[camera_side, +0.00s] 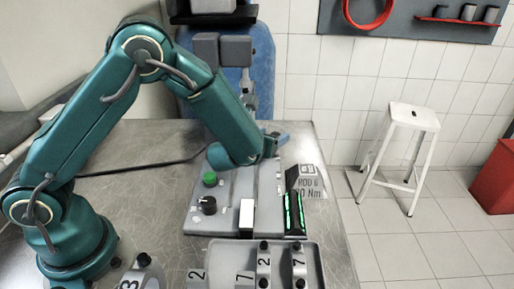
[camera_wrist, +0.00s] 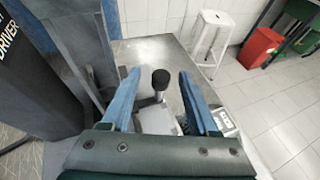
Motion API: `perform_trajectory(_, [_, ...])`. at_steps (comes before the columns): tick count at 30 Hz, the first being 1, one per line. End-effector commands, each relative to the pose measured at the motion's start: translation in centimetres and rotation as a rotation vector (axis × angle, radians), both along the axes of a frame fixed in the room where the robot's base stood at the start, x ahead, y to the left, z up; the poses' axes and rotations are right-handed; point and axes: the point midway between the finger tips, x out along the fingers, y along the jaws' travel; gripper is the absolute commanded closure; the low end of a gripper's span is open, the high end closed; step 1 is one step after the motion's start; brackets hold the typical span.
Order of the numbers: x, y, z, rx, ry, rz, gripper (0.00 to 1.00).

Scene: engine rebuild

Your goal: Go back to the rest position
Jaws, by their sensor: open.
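My gripper (camera_side: 277,140) is at the end of my teal arm, above the far end of the grey panel unit (camera_side: 237,188). In the wrist view my gripper (camera_wrist: 158,82) shows two blue fingers spread apart. A black-topped post (camera_wrist: 160,80) appears between the fingers in that picture, with a pale block (camera_wrist: 157,121) below it. I cannot tell how far below the fingers they are. Nothing is visibly held.
The panel carries a green button (camera_side: 210,178), a black knob (camera_side: 208,205) and a green-lit display (camera_side: 294,214). A tray (camera_side: 222,252) with numbered parts stands in front. Behind stands a blue column (camera_side: 262,75) with grey blocks. A white stool (camera_side: 413,117) is on the floor.

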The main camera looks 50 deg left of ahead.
Motion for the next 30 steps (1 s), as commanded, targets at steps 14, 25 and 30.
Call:
perform_trajectory(14, [-1.7, -0.7, 0.8, 0.001, 0.000, 0.000, 0.39])
perform_trajectory(25, [-4.4, -0.4, 4.6, -0.316, -0.136, 0.242, 0.39])
perform_trajectory(30, [-9.4, 4.0, 6.1, -0.574, -0.215, 0.592, 0.39])
